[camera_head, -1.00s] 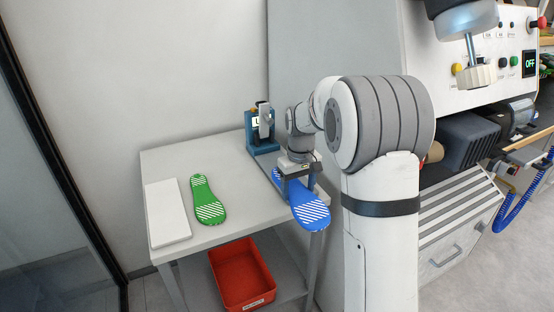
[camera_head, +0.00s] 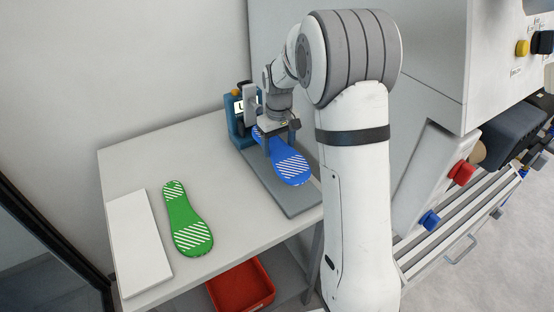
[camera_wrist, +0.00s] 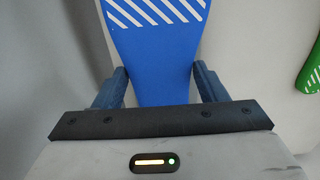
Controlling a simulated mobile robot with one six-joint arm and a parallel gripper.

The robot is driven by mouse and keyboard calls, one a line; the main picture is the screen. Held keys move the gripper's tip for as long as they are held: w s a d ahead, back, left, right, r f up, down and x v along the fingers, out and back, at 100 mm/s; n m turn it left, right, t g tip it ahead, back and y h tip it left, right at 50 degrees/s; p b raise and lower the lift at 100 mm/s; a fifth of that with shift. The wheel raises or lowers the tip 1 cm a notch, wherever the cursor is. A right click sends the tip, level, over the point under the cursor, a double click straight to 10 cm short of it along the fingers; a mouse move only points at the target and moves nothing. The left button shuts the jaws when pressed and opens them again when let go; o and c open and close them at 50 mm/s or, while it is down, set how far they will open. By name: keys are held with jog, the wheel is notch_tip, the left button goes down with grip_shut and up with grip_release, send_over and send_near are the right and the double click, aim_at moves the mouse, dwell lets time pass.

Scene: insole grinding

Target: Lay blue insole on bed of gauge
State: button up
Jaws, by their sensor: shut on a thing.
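The blue insole (camera_head: 293,171) has white stripes at its front end and is over the grey bed of the gauge (camera_head: 298,200), long side roughly along it. I cannot tell whether it touches the bed or hangs just above. The blue gauge (camera_head: 236,126) with a small display stands at the back end of the bed. My gripper (camera_head: 279,150) is shut on the blue insole near its rear part. In the wrist view the blue insole (camera_wrist: 150,60) lies between the two fingers. The insole's rear end is partly hidden by my gripper.
A green insole (camera_head: 187,222) and a white flat block (camera_head: 139,243) lie on the table's left. A red bin (camera_head: 240,287) is on the shelf below. The machine panel with red and blue buttons (camera_head: 461,172) stands to the right. Table between is clear.

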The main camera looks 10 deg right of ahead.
aim_at(278, 147)
notch_tip(278, 147, down, 3)
jog(key=shift+w+f, duration=0.15)
jog(key=shift+s+f+p, duration=0.2)
jog(key=shift+f+p, duration=0.15)
jog(key=shift+f, duration=1.45)
jog(key=shift+f, duration=0.2)
jog(key=o, duration=1)
jog(key=shift+r, duration=0.1)
